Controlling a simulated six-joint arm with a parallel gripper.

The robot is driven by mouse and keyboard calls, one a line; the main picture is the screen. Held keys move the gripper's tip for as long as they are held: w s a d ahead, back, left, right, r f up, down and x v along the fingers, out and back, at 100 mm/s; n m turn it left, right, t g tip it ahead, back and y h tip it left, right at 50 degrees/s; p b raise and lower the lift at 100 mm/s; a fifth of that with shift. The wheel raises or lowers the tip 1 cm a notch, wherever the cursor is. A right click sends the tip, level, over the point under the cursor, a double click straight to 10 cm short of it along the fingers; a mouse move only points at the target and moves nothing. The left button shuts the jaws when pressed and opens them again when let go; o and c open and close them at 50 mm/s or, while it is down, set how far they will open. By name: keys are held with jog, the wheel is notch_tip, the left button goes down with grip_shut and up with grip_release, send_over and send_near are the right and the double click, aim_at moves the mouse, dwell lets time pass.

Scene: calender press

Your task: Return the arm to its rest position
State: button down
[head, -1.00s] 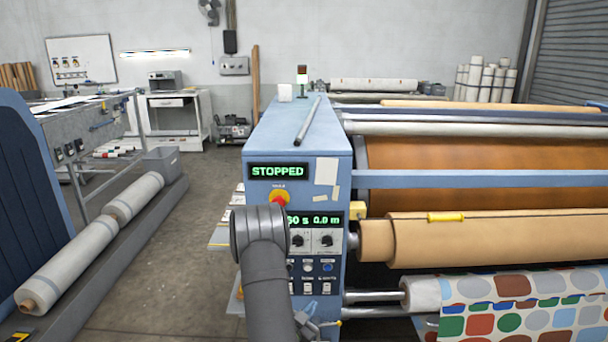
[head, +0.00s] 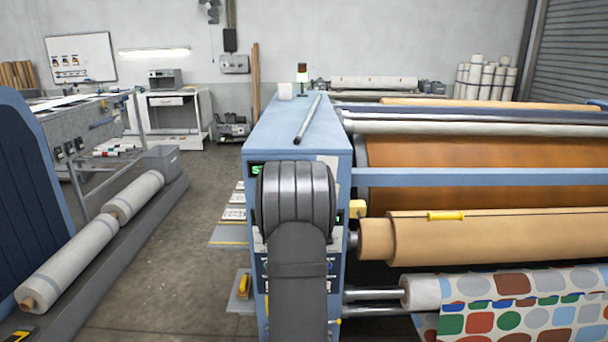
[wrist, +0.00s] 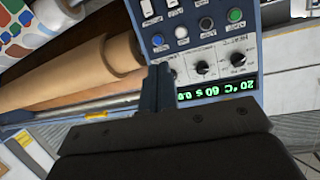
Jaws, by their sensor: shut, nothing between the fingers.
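My gripper (wrist: 158,86) shows in the wrist view with its two dark fingers together and nothing between them. It points toward the control panel (wrist: 195,45) of the blue press cabinet. Whether it touches the panel cannot be told, but the fingertips overlap the panel's edge in that view. In the head view my grey arm stands in front of the blue cabinet (head: 300,135) and hides the gripper and most of the panel.
A brown paper roll (head: 480,240) and a patterned fabric roll (head: 530,305) lie right of the cabinet. A metal bar (head: 307,120) rests on the cabinet top. Wrapped rolls (head: 90,245) lie at left. The grey floor (head: 190,230) between is clear.

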jog(key=s+r+n+y, duration=0.1)
jog(key=s+n+y, duration=0.1)
jog(key=s, duration=0.4)
jog(key=f+x, duration=0.1)
jog(key=x, duration=0.9)
jog(key=a+v, duration=0.1)
jog(key=v, duration=0.6)
jog(key=shift+s+r+g, duration=0.2)
jog(key=shift+r+g, duration=0.2)
jog(key=shift+r, duration=0.1)
